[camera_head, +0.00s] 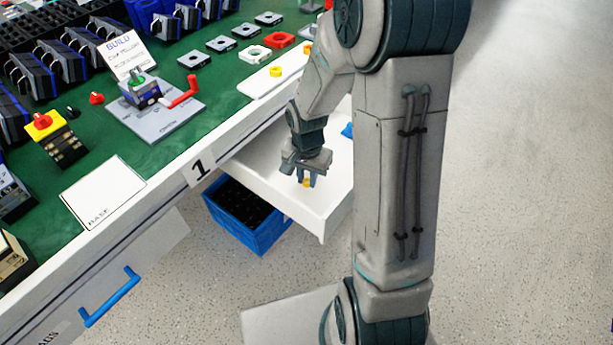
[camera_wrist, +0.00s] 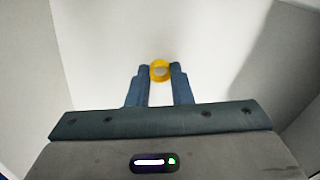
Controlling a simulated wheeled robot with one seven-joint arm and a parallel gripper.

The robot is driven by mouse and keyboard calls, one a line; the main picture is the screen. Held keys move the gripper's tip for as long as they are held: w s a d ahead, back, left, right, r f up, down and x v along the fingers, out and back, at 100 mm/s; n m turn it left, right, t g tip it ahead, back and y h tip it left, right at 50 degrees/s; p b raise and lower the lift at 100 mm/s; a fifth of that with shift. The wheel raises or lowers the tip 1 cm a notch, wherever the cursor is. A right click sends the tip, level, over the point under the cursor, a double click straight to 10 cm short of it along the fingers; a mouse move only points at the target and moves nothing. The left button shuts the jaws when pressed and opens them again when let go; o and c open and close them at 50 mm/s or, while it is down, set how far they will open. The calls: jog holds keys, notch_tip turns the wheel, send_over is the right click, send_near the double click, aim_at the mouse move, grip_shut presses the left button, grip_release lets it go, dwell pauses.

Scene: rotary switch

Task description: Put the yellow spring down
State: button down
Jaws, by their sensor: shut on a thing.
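The yellow spring (camera_wrist: 160,71) shows as a small yellow ring between the two fingertips in the wrist view. My gripper (camera_wrist: 160,80) is shut on it. In the head view my gripper (camera_head: 306,178) points down inside or over the open white drawer (camera_head: 325,205), with the spring (camera_head: 306,183) at its tips. The white drawer floor (camera_wrist: 215,45) fills the view beyond the fingers. I cannot tell whether the spring touches the drawer floor.
A blue bin (camera_head: 245,228) stands below the table beside the drawer. The green table (camera_head: 190,60) holds a fixture with a red handle (camera_head: 180,92), a white BASE card (camera_head: 103,192), and several plates. Another yellow part (camera_head: 276,72) lies on a white strip (camera_head: 255,87).

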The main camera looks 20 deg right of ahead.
jog(key=shift+f, duration=0.15)
jog(key=c, duration=1.3)
grip_release()
notch_tip(320, 180, up, 12)
jog(key=r+p, duration=0.1)
jog(key=p, duration=0.2)
jog(key=s+r+n, duration=0.3)
jog(key=s+n, duration=0.1)
jog(key=s, duration=0.3)
jog(key=s+r+n+t, duration=0.1)
jog(key=s+r+n, duration=0.3)
jog(key=s, duration=0.3)
jog(key=shift+t, duration=0.3)
jog(key=shift+r, duration=0.1)
